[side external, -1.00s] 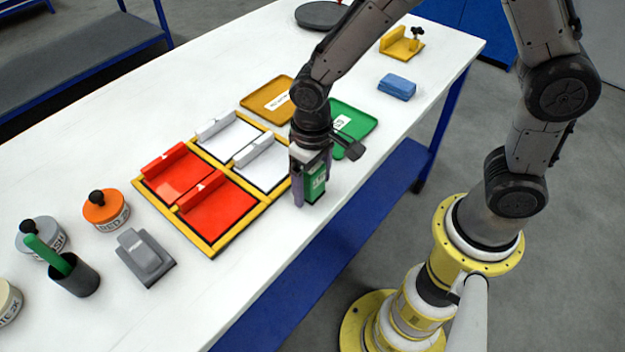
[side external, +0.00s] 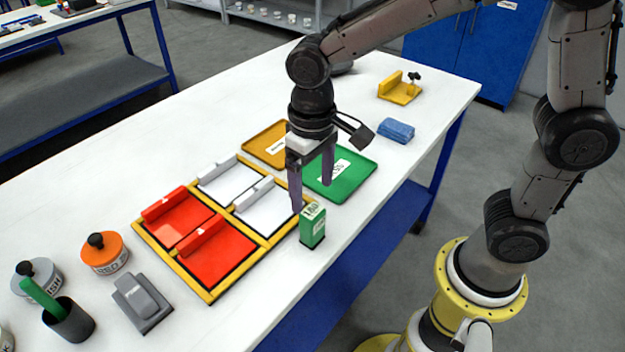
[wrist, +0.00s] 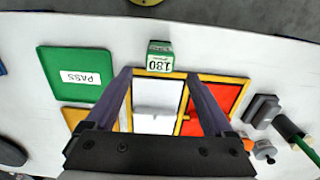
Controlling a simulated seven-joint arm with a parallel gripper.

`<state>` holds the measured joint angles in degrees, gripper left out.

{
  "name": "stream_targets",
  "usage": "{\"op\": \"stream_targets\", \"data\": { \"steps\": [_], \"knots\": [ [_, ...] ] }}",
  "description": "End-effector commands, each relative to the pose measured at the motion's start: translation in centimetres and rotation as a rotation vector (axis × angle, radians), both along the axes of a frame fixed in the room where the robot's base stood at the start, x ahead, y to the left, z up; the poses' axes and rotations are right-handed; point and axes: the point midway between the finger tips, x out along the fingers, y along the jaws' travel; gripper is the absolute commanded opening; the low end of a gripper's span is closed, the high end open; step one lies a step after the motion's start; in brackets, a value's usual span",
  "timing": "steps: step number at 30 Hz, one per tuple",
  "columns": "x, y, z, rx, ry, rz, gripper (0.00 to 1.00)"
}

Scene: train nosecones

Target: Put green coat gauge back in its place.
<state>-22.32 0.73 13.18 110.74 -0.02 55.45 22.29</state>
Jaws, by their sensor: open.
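The green coat gauge (side external: 312,226) stands upright on the white table, just beside the right corner of the yellow-framed rack. Its pale top face bears a printed number and shows in the wrist view (wrist: 159,63), beyond my fingertips. My gripper (side external: 310,203) is open and empty. It is above and slightly behind the gauge in the side view, its fingers pointing down, apart from the gauge as far as I can tell. In the wrist view the two fingers (wrist: 163,82) straddle a white panel of the rack. No marked place for the gauge is clearly identifiable.
The yellow-framed rack (side external: 211,296) holds red and white panels. A green PASS tray (side external: 352,178) and an amber tray (side external: 262,143) lie behind. A blue cloth (side external: 396,131), yellow bracket (side external: 400,92), grey block (side external: 142,302), orange-lidded pot (side external: 104,253) and dark cup (side external: 68,322) stand around. The table's front edge is near the gauge.

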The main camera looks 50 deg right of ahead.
Motion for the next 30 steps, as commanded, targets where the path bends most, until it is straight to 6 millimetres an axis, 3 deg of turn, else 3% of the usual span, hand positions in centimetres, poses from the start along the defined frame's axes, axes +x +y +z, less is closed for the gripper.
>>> {"op": "stream_targets", "data": {
  "steps": [8,13,21,25,30],
  "knots": [
    [-0.1,-0.2,1.1,0.002,-0.004,-0.001,0.87],
    [-1.5,-2.6,3.4,0.025,-0.073,-0.007,0.87],
    [-8.3,-9.3,7.6,0.046,-0.307,-0.010,0.87],
    [-11.3,-11.2,8.0,0.030,-0.404,-0.007,0.87],
    [-13.6,-12.3,7.8,0.007,-0.478,-0.003,0.87]
  ]
}}
